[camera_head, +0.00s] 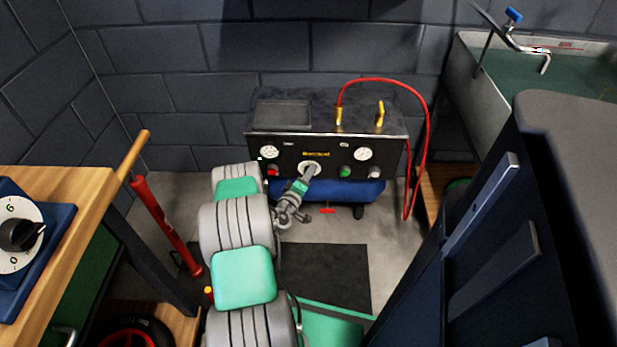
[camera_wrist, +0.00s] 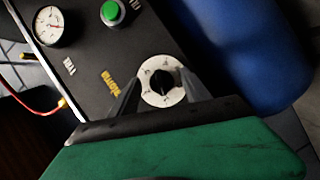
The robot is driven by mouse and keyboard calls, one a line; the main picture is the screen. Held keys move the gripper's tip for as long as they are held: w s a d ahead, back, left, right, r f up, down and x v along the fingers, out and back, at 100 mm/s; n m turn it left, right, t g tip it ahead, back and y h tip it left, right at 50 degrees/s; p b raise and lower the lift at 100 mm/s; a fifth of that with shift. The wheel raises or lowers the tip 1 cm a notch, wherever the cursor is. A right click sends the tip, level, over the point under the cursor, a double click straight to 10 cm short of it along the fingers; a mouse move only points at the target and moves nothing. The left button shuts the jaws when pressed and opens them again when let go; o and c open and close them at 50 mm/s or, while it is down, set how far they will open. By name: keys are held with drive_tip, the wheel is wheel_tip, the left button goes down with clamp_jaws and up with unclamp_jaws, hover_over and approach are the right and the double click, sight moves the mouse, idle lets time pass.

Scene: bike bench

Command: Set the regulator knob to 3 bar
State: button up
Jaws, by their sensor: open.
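The regulator knob (camera_wrist: 163,81) is a black knob with a pointer on a round white dial in the wrist view. The dial's numbers are too small to read surely. It sits on the black front panel (camera_wrist: 83,50) of the compressor. In the head view my gripper (camera_head: 310,172) reaches the panel and mostly covers the knob; the white dial rim (camera_head: 303,167) shows around it. In the wrist view my gripper (camera_wrist: 160,76) is open, with one dark finger on each side of the knob. Contact with it cannot be told.
The panel carries a left gauge (camera_head: 270,152), a right gauge (camera_head: 364,154), a red button (camera_head: 273,172) and a green button (camera_head: 345,172). A red hose (camera_head: 427,120) loops at the right. A bench at left holds a blue box (camera_head: 52,238) with another dial.

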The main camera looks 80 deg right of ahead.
drive_tip(key=shift+c, duration=0.2)
drive_tip(key=shift+d, duration=0.1)
clamp_jaws()
idle(0.4)
